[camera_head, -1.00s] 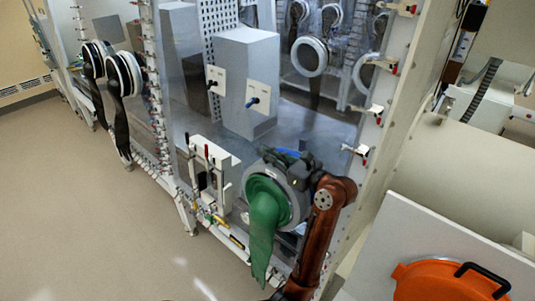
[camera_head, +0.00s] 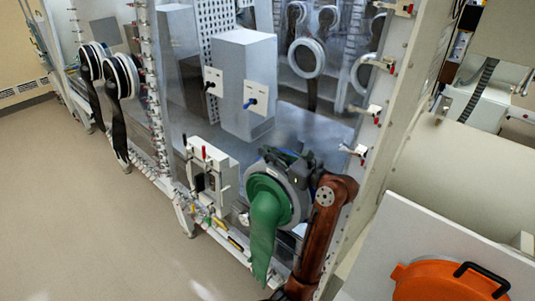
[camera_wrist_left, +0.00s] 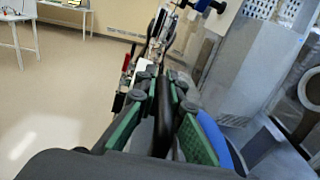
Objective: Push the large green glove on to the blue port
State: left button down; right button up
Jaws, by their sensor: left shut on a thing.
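The large green glove (camera_head: 264,222) hangs from a round grey cuff (camera_head: 295,202) on the front of the glovebox, its sleeve drooping down. My left gripper (camera_head: 290,160) is at the upper right of the cuff. In the left wrist view, the gripper (camera_wrist_left: 162,88) is shut with its green pads on either side of a dark rim, which looks like the cuff's edge. The blue port (camera_wrist_left: 217,140) shows as a blue curve beside the right pad; in the head view the cuff and gripper hide it. I cannot tell how far the cuff sits over it. My right gripper is not in view.
A white control box (camera_head: 211,172) with levers is on the panel left of the glove. Black gloves (camera_head: 117,120) hang farther left. An orange round cover (camera_head: 440,283) is at lower right. Open floor (camera_head: 95,220) lies at left.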

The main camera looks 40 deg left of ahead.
pick_arm(q)
jog(key=shift+w+d+b, duration=0.1)
jog(key=shift+w+b, duration=0.3)
jog(key=shift+w, duration=0.5)
dwell(0.7)
jog(key=c, duration=2)
grip_release()
jog(key=shift+w, duration=0.1)
jog(key=shift+o, duration=0.2)
jog(key=shift+f, duration=0.15)
